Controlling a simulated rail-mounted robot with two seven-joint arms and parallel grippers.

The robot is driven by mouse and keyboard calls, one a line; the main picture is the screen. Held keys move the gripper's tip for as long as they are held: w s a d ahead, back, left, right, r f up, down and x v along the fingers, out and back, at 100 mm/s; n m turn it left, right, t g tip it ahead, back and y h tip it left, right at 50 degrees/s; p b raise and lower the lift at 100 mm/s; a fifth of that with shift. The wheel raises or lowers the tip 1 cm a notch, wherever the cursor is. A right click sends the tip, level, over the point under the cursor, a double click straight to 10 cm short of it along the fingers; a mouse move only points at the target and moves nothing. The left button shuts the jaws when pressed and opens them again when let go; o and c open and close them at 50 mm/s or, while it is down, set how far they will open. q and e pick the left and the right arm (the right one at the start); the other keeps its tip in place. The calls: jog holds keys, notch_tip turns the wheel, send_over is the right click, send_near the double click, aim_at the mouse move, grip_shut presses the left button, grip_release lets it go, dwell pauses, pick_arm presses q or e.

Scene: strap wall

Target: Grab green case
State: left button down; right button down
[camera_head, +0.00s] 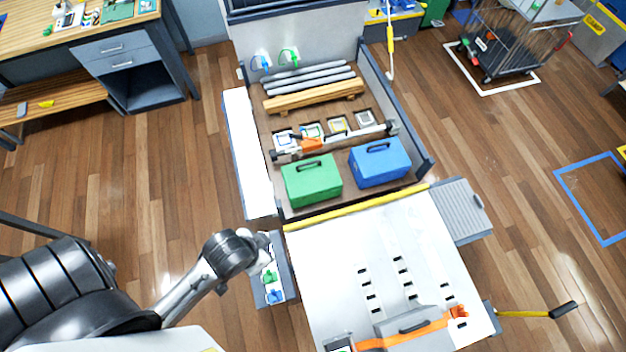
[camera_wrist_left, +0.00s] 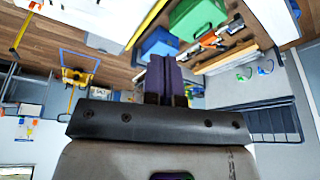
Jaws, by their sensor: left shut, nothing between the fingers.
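The green case (camera_head: 312,182) stands in the front left of the truck-bed-like tray, its dark handle on top. A blue case (camera_head: 380,164) stands just to its right. The green case also shows near the top of the left wrist view (camera_wrist_left: 195,17), with the blue case (camera_wrist_left: 159,42) below and left. My left gripper (camera_wrist_left: 166,72) is shut and empty, its purple fingers together. In the head view my left wrist is in front of the tray, left and below the green case, clearly apart from it. My right gripper is not in view.
Behind the cases lie a bar with orange parts (camera_head: 312,146), a wooden beam (camera_head: 312,96) and grey pipes (camera_head: 305,76). The tray has raised dark side walls (camera_head: 400,110). A white panel (camera_head: 340,250) with slots is in front. A small rack (camera_head: 283,283) sits beside my left wrist.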

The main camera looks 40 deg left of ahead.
pick_arm(q)
jog(key=c, duration=1.8)
grip_release()
jog(key=shift+d, duration=0.1)
jog(key=o, duration=0.8)
jog(key=shift+a, duration=0.2)
